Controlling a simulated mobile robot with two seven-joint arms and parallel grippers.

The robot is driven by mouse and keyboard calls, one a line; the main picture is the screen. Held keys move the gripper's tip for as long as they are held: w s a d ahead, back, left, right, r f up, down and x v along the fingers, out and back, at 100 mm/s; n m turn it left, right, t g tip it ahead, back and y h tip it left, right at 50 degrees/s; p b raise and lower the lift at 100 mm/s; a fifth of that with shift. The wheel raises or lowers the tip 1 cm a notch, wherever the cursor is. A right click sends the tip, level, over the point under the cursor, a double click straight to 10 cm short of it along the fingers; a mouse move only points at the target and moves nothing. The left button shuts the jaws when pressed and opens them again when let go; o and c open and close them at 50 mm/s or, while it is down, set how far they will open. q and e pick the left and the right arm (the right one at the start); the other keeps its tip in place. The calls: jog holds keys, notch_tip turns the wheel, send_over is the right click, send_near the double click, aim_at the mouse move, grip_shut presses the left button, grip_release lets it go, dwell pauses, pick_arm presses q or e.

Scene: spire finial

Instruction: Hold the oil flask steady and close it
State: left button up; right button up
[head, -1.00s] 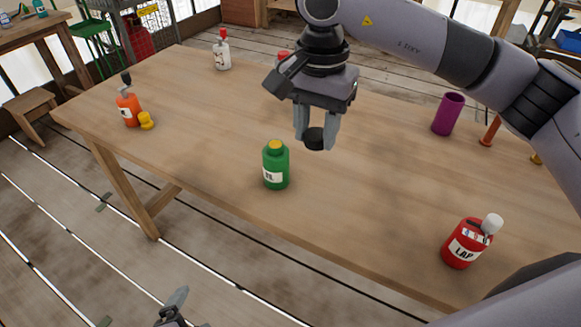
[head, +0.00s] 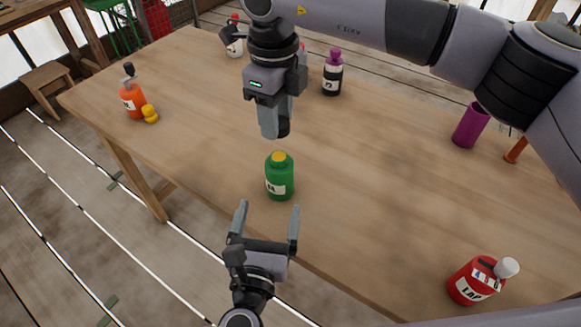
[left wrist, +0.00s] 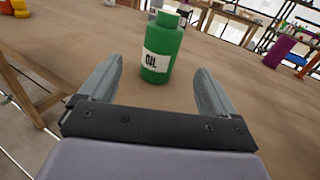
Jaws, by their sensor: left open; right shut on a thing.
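The oil flask (head: 279,178) is green with a white label and stands upright near the table's front edge. Its top looks yellow in the head view. In the left wrist view the flask (left wrist: 161,52) shows its OIL label, beyond and between my fingers. My left gripper (head: 268,208) is open and empty, in front of the flask and apart from it. My right gripper (head: 274,122) is shut on a black cap (head: 283,127), held above and slightly behind the flask. The fingers partly hide the cap.
The table around the flask is clear.

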aim_at(281, 165)
pick_arm(q)
jog(key=shift+d+r, duration=0.15)
jog(key=shift+r, duration=0.05)
pick_arm(e)
jog(key=shift+w, duration=0.1)
pick_arm(q)
jog(key=w, duration=0.4)
jog(key=w+d, duration=0.1)
jog(key=w, duration=0.3)
jog(key=w+d, duration=0.1)
jog(key=w, duration=0.2)
jog(key=shift+w+d, duration=0.2)
jog(key=shift+w, duration=0.2)
jog(key=c, duration=1.5)
jog(key=shift+c, duration=0.2)
pick_arm(e)
jog(key=shift+f, duration=2.5)
jog(key=shift+f, duration=0.85)
